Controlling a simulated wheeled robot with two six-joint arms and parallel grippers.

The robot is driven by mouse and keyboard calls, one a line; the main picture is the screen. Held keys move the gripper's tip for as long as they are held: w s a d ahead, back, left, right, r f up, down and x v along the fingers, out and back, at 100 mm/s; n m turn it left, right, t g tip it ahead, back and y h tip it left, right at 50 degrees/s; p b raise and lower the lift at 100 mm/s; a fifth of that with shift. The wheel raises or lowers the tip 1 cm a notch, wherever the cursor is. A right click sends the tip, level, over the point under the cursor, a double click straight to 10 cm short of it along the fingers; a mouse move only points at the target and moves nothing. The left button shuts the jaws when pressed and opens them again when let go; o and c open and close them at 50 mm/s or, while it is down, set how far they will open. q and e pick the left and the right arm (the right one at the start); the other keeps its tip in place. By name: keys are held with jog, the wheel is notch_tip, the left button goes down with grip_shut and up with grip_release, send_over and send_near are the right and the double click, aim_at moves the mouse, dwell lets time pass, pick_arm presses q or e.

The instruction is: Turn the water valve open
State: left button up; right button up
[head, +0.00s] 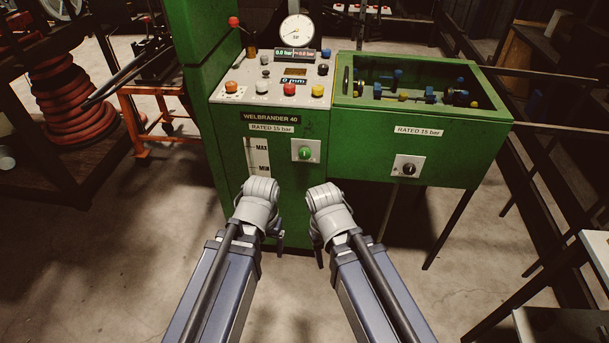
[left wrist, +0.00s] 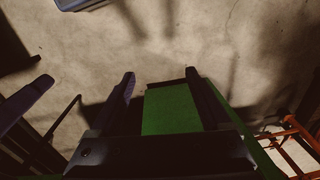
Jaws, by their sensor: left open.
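A green machine cabinet (head: 270,190) stands ahead with a green tank (head: 345,150) on its right. No part is labelled as a water valve. A green round knob (head: 305,153) sits on a pale plate on the cabinet front, and a black knob (head: 408,168) sits on a plate on the tank front. My left gripper (head: 279,241) is low in front of the cabinet, below the green knob. In the left wrist view, the left gripper (left wrist: 160,82) is open and empty, with green surface beyond it. My right gripper (head: 318,250) is beside it, too small to read.
The cabinet top has several buttons (head: 289,89), a dial gauge (head: 296,31) and a red-balled lever (head: 234,21). Small blue fittings (head: 398,76) are in the tank. Coiled red hose (head: 70,100) and an orange stand (head: 140,145) are left. A table (head: 598,250) is at right. Floor is clear.

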aim_at(305, 155)
pick_arm(q)
jog(key=w+a+f+n+t+b, duration=0.1)
jog(key=w+a+f+b, duration=0.15)
jog(key=f+b, duration=0.4)
jog(key=w+a+f+n+b, duration=0.1)
jog(key=w+a+f+b, duration=0.15)
jog(key=f+b, duration=0.45)
jog(key=w+a+f+n+t+y+b, duration=0.3)
jog(key=w+a+t+b, duration=0.15)
jog(key=w, duration=0.25)
jog(key=w+d+r+n+t+y, duration=0.2)
jog(key=w+d+r+t, duration=0.3)
jog(key=w+r+t, duration=0.5)
jog(key=w+d+r+m+t+h, duration=0.3)
jog(key=d+r+h, duration=0.5)
jog(key=d, duration=0.6)
jog(key=shift+m+g+y, duration=0.35)
jog(key=shift+m+y, duration=0.05)
jog(key=shift+y, duration=0.2)
jog(key=shift+w+d+r+p, duration=0.1)
jog(key=shift+w+r+p, duration=0.05)
jog(key=shift+w, duration=1.2)
jog(key=shift+w+d+r+p, duration=0.1)
jog(key=shift+w+r+p, duration=0.05)
jog(key=shift+w, duration=1.25)
jog(key=shift+w+d+r+p, duration=0.1)
jog(key=shift+w+r+p, duration=0.05)
jog(key=shift+w, duration=1.2)
